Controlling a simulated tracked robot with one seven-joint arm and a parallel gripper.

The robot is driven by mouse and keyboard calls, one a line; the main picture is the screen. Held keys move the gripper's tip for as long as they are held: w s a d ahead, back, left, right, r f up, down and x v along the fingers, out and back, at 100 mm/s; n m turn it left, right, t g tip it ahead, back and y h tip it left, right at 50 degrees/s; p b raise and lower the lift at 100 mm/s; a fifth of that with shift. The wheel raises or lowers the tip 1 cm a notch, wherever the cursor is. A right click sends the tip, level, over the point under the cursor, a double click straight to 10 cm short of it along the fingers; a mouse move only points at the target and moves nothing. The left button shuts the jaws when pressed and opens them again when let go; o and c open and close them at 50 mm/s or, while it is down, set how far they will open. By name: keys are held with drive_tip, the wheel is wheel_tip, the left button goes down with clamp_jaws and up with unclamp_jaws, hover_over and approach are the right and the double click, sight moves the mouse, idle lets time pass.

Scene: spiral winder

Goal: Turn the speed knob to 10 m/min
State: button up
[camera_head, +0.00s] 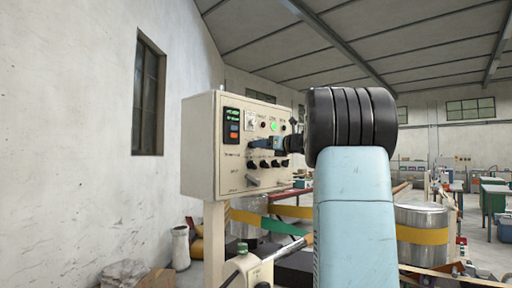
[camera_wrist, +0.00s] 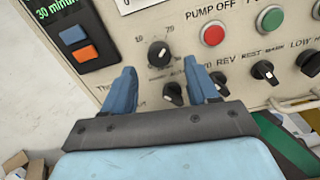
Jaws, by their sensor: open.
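The cream control panel (camera_head: 203,135) carries several black knobs. In the wrist view one round black knob (camera_wrist: 160,52), with a light mark on its face and scale numbers around it, sits between and just beyond my fingertips. Its label is partly hidden, so I cannot confirm that it is the speed knob, and its exact setting is too small to read. My gripper (camera_wrist: 160,66) is open, with one blue finger on each side below this knob, and it holds nothing. In the head view my gripper (camera_head: 278,143) is close to the panel front and hides part of it.
A red button (camera_wrist: 213,34), a green button (camera_wrist: 271,19) and small switches such as the REV switch (camera_wrist: 219,83) lie right of the fingers. A lit display with blue and orange buttons (camera_wrist: 73,36) is at upper left. A lever (camera_head: 253,181) sticks out low on the panel.

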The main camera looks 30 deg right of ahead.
drive_tip(key=shift+x, duration=2.35)
drive_tip(key=shift+c, duration=0.2)
drive_tip(key=c, duration=1)
drive_tip(key=shift+n, duration=0.4)
drive_tip(key=n, duration=1.6)
drive_tip(key=shift+f+n, duration=0.1)
drive_tip(key=shift+n, duration=0.6)
